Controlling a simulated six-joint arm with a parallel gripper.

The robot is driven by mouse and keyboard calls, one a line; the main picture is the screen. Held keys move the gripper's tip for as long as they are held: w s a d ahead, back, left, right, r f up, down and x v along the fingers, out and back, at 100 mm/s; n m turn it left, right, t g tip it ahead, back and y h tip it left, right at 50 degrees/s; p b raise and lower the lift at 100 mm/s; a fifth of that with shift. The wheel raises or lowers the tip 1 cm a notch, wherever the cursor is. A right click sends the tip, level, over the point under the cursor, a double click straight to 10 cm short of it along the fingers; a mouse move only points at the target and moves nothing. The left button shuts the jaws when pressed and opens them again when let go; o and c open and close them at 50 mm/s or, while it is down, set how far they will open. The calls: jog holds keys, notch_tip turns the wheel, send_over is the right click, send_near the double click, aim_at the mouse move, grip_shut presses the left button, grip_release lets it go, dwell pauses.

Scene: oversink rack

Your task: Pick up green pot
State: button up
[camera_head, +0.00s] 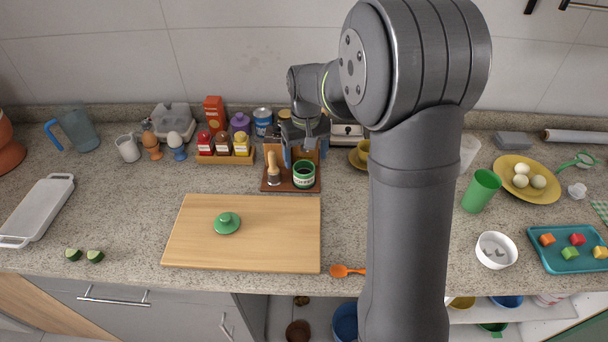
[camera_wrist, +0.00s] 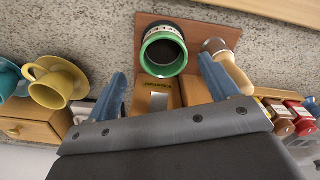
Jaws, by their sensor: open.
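The green pot (camera_head: 304,175), a small open round container with a green rim, dark inside and a pale label, stands upright on a brown tray (camera_head: 284,188). It also shows in the wrist view (camera_wrist: 164,52), standing on the tray (camera_wrist: 190,24). My gripper (camera_head: 304,154) is open and empty, just behind and above the pot in the head view. In the wrist view its two blue fingers (camera_wrist: 164,78) are spread wider than the pot, with the tips near its lower edge. No contact shows.
A wooden-handled brush (camera_head: 273,171) stands on the tray close left of the pot. A rack of spice jars (camera_head: 225,158) is further left, a yellow cup (camera_head: 362,150) to the right. A cutting board (camera_head: 270,245) with a green lid (camera_head: 227,223) lies in front.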

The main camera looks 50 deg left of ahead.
aim_at(304, 171)
jog(key=shift+s+f, duration=0.15)
jog(key=shift+f, duration=1.4)
jog(key=shift+s+f, duration=0.15)
jog(key=shift+f, duration=1.35)
jog(key=shift+a, duration=0.1)
jog(key=c, duration=1.3)
jog(key=shift+o, duration=0.2)
jog(key=shift+r, duration=0.1)
